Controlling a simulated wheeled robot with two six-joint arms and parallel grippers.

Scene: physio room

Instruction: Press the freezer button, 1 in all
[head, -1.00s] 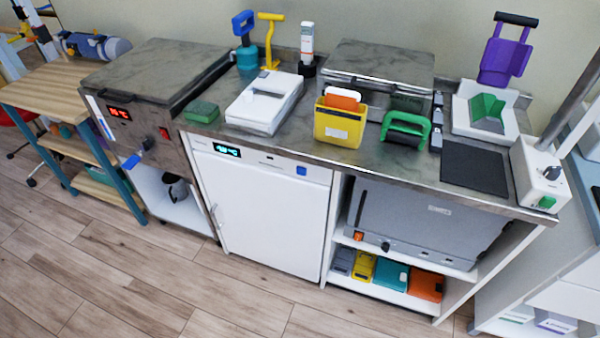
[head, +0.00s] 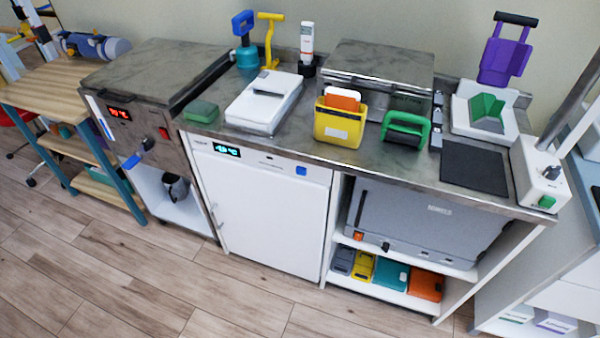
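A white freezer (head: 262,215) stands under the counter, left of the middle, with its door shut. A lit display (head: 227,149) with blue-green digits is at the upper left of its front. A small blue square button (head: 301,171) is at the upper right of its front. Neither of my grippers is in the head view, and nothing covers the button.
The counter (head: 390,165) above holds a white device (head: 264,102), a yellow holder (head: 340,122) and a green handled tool (head: 405,131). A steel unit (head: 150,115) stands left, a grey box (head: 425,222) right. The wooden floor (head: 190,280) in front is clear.

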